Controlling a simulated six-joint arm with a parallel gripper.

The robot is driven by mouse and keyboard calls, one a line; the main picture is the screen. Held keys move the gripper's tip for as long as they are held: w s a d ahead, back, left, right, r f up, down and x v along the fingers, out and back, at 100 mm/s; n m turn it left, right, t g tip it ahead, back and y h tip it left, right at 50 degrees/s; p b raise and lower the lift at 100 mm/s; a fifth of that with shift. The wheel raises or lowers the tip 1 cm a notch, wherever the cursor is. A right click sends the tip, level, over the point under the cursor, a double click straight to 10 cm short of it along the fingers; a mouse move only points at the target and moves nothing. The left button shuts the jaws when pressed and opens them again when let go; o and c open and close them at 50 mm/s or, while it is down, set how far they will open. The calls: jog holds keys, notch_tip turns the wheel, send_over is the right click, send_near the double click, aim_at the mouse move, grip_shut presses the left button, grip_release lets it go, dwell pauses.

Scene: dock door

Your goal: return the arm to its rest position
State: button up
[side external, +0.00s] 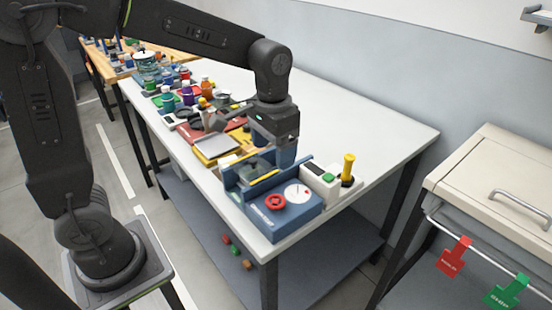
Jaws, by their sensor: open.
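My gripper (272,158) points down over the blue fixture (288,217) near the front end of the white table. My arm reaches across from the left, with its wrist above the fixture. The jaws are open, but the fingertips are partly hidden by the wrist and the fixture's wall. I cannot tell whether they touch anything. The fixture has a red round knob (275,202) and a white dial on its top.
The white table (375,135) is bare along its right side. Several jars, trays and small parts crowd its left side. A yellow-handled device (347,168) stands right of the fixture. A cream cabinet (500,175) with red and green tags stands at the right.

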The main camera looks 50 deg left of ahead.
jog(key=s+a+r+t, duration=0.1)
jog(key=s+r+t, duration=0.1)
jog(key=s, duration=0.5)
jog(key=s+a+r+t, duration=0.2)
jog(key=s+t, duration=0.1)
jog(key=s, duration=0.4)
jog(key=shift+s+n, duration=0.15)
jog(key=shift+n, duration=0.15)
jog(key=shift+w+r, duration=0.15)
jog(key=shift+w, duration=0.1)
jog(key=shift+c, duration=1.2)
jog(key=w, duration=0.2)
jog(key=w+n+g, duration=0.1)
jog(key=w, duration=0.1)
jog(key=w+d+g, duration=0.1)
jog(key=w, duration=0.2)
jog(key=shift+d, duration=0.1)
jog(key=shift+c, duration=0.2)
jog(key=n+g, duration=0.2)
jog(key=g, duration=0.1)
send_over(276, 200)
notch_tip(276, 200, down, 6)
jog(key=r, duration=0.1)
notch_tip(276, 200, down, 13)
jog(key=shift+f, duration=0.2)
